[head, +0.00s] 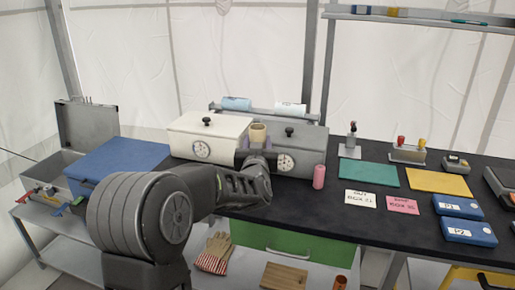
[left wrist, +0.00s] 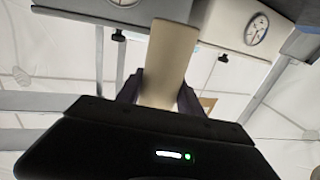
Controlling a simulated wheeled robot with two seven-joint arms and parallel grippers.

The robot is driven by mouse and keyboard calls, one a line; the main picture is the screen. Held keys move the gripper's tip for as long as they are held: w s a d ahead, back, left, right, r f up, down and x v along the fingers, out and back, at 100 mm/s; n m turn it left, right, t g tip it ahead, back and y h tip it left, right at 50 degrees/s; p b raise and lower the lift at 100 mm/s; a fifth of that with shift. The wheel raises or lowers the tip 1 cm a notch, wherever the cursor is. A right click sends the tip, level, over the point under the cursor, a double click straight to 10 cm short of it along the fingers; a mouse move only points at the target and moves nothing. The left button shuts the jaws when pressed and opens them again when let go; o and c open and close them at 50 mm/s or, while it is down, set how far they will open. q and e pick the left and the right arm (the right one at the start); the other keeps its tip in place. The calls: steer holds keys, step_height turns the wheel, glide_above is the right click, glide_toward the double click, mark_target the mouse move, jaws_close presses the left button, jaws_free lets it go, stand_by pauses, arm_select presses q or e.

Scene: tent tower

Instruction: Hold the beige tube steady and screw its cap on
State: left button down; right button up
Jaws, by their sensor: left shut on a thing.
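The beige tube (head: 258,134) stands roughly upright in front of the white and grey boxes, and its top end looks open in the head view. My left gripper (head: 257,153) is shut on its lower part. In the left wrist view the beige tube (left wrist: 168,55) shows between the two dark fingers of my left gripper (left wrist: 160,92). I cannot make out a cap on the tube or a loose beige cap elsewhere. My right gripper is not in view.
A pink cylinder (head: 319,176) stands on the black table right of the gripper. Behind are a white box (head: 190,127) and a grey box (head: 303,137) with dials. A green mat (head: 369,173), a yellow mat (head: 437,183) and blue boxes (head: 466,230) lie to the right.

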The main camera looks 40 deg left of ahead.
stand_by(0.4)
arm_select(q)
steer(key=c, duration=1.3)
jaws_free()
steer(key=shift+c, duration=0.2)
jaws_close()
